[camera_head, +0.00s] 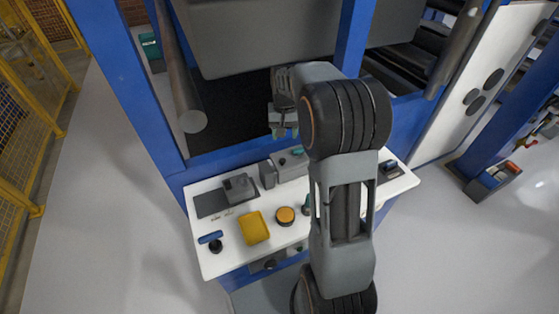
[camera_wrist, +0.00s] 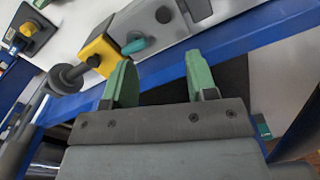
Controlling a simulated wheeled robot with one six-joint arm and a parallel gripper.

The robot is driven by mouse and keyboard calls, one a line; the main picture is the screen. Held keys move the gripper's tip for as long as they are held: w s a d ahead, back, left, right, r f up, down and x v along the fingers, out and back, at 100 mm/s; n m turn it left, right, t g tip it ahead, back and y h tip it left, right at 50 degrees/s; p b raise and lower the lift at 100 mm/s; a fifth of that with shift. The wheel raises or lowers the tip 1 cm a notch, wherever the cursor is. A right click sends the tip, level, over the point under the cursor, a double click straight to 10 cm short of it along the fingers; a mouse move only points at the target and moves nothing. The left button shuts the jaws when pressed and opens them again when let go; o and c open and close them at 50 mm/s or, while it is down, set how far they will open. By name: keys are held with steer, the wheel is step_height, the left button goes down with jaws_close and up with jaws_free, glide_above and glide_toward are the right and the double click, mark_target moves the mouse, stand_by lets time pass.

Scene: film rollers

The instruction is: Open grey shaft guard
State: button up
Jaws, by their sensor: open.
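A large grey panel (camera_head: 262,38), which may be the shaft guard, spans the blue frame at the top of the head view. A dark opening lies below it. My gripper (camera_head: 285,132) hangs in front of that opening, above the back edge of the white worktop, and looks apart from the panel. In the wrist view my gripper (camera_wrist: 162,82) has its two green fingertips wide apart, with nothing between them but a blue beam and dark space behind.
The white worktop (camera_head: 222,263) holds a yellow tray (camera_head: 254,228), a round orange-topped item (camera_head: 285,215) and a grey box (camera_head: 290,165) with a teal knob. Blue posts (camera_head: 125,75) flank the opening. A yellow fence (camera_head: 22,120) stands at left; the left floor is clear.

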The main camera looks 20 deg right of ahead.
mark_target(283, 160)
steer(key=f, duration=0.6)
steer(key=f+p, duration=0.1)
steer(key=f, duration=0.5)
steer(key=shift+w+a+f, duration=0.1)
steer(key=shift+w+a, duration=0.1)
jaws_close()
stand_by(0.4)
